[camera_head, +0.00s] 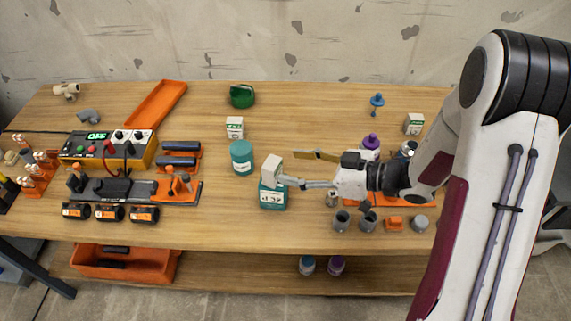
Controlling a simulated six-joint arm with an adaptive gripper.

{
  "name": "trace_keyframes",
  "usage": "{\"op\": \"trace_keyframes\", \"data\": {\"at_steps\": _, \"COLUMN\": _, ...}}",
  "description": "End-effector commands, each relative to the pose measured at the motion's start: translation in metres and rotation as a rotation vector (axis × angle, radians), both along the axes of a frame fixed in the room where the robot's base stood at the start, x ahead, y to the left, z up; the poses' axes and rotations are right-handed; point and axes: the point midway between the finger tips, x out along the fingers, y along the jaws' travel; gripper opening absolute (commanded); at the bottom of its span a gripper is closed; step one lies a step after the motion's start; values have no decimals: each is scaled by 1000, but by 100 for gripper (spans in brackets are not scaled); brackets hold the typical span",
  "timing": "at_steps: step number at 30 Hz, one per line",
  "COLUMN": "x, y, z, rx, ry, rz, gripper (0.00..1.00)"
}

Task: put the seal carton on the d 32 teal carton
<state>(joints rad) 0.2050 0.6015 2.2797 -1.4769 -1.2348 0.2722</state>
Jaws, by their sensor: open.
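The d 32 teal carton (272,197) stands upright near the front middle of the bench, with a white label on its front. A small pale carton (273,170), which looks like the seal carton, sits on top of it, turned at a slight angle. Its label cannot be read from here. My gripper (290,168) is open just to the right of the pale carton, its two fingers spread. The lower finger's tip is very close to the pale carton's lower right side; I cannot tell whether they touch.
A teal jar (242,158) stands close on the left. Small white-and-green cartons stand behind (235,127) and at the far right (414,124). Grey cups (342,221) stand at the front right. The bench (300,120) is clear at the back middle.

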Motion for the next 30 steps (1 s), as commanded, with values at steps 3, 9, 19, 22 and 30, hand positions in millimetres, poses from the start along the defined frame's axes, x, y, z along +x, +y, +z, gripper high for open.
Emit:
{"op": "trace_keyframes", "data": {"at_steps": 3, "x": -5, "y": -13, "z": 4, "rx": 0, "ry": -1, "rz": -3, "gripper": 50}}
{"op": "trace_keyframes", "data": {"at_steps": 9, "x": -12, "y": -32, "z": 11, "rx": 0, "ry": 0, "rz": -3, "gripper": 50}}
{"op": "trace_keyframes", "data": {"at_steps": 19, "x": -18, "y": -45, "z": 15, "rx": 0, "ry": 0, "rz": 0, "gripper": 50}}
{"op": "trace_keyframes", "data": {"at_steps": 22, "x": -18, "y": -45, "z": 15, "rx": 0, "ry": 0, "rz": 0, "gripper": 50}}
{"op": "trace_keyframes", "data": {"at_steps": 30, "x": -18, "y": -45, "z": 15, "rx": 0, "ry": 0, "rz": 0, "gripper": 50}}
